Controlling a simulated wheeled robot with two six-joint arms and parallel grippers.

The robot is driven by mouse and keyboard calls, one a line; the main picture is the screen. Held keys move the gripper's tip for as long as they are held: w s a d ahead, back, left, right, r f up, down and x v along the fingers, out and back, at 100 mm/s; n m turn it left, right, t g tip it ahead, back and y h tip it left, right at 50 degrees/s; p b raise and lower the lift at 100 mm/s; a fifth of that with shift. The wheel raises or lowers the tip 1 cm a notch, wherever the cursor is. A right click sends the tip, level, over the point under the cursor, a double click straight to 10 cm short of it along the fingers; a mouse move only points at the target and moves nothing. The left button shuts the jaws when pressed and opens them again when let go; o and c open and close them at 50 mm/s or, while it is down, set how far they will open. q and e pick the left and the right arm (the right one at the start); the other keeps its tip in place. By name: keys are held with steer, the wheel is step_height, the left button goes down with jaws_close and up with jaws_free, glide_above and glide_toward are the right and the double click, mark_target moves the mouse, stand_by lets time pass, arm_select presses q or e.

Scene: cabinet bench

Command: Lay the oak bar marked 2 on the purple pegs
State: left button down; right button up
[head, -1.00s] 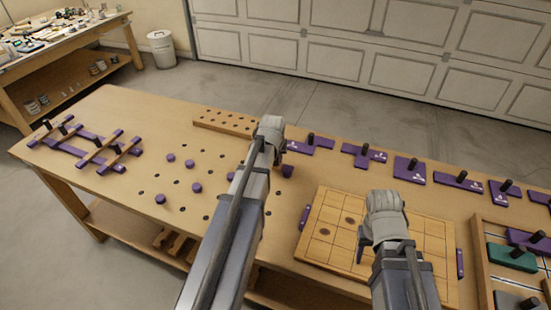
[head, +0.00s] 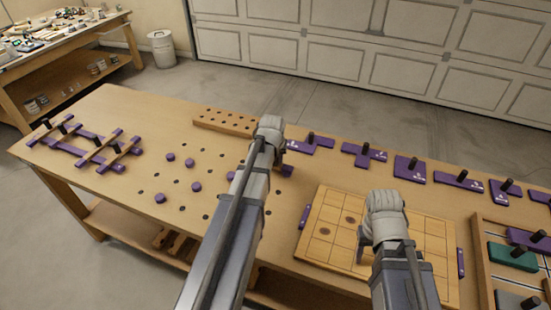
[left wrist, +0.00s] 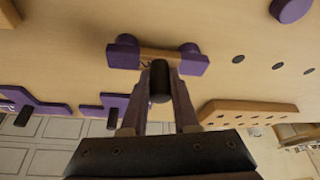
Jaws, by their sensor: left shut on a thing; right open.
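In the left wrist view my left gripper (left wrist: 160,92) is shut on the black upright handle of an oak bar (left wrist: 158,54) with purple end blocks. A dark mark shows on the bar, too small to read. Rounded purple pegs (left wrist: 189,47) show at both ends of the bar; I cannot tell whether it rests on them. In the head view my left gripper (head: 270,130) and arm hide most of the bar; a purple end (head: 287,170) shows at the right. Other purple pegs (head: 196,187) stand to the left. My right gripper (head: 364,240) is open and empty.
Other oak bars with purple ends and black handles (head: 90,152) lie at the left. A drilled oak block (head: 224,121) and purple handled plates (head: 410,169) line the back edge. A gridded board (head: 325,220) lies below my right gripper. A partitioned tray (head: 483,262) is at the right.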

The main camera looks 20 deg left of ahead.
arm_select(q)
steer(key=shift+c, duration=1)
jaws_free()
steer(key=shift+r, duration=0.1)
arm_select(e)
steer(key=shift+r, duration=0.1)
arm_select(q)
step_height(320, 180, up, 8)
steer(key=p, duration=0.8)
arm_select(e)
step_height(320, 180, up, 8)
